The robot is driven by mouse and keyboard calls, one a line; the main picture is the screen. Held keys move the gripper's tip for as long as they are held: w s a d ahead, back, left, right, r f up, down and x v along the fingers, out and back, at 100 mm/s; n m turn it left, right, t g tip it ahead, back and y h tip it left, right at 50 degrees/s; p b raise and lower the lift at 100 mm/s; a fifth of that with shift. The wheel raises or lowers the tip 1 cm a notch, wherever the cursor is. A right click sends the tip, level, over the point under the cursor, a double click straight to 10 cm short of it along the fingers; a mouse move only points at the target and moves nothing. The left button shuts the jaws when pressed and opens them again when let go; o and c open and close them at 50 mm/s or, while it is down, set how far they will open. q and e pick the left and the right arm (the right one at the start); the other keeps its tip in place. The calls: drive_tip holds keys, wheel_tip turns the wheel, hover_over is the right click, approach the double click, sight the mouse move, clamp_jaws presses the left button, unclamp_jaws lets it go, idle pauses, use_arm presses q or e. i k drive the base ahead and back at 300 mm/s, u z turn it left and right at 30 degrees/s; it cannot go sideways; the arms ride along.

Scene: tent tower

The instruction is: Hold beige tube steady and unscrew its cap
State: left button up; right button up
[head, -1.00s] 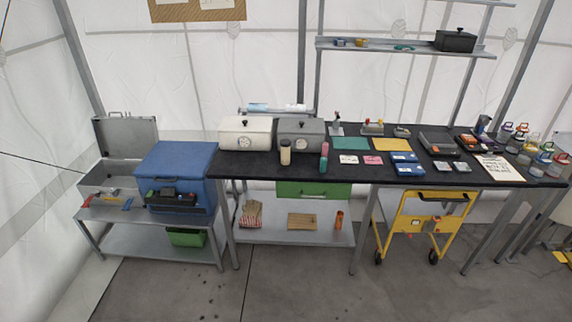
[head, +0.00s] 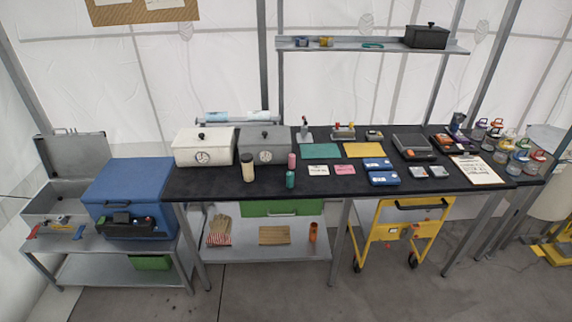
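The beige tube (head: 248,172) stands upright near the front edge of the black table, left of its middle. Its cap (head: 246,157) is dark and sits on top of the tube. A pink tube (head: 292,161) and a teal tube (head: 290,179) stand close by on its right. Neither of my grippers shows in the head view.
A blue cooler (head: 128,190) stands left, a yellow cart (head: 402,230) below right. Blue cases (head: 384,178) lie right.

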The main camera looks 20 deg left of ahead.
sight(248, 170)
drive_tip(key=z, duration=0.1)
drive_tip(key=i, duration=0.75)
drive_tip(key=u, duration=0.95)
drive_tip(key=i, duration=0.6)
drive_tip(key=u, duration=0.7)
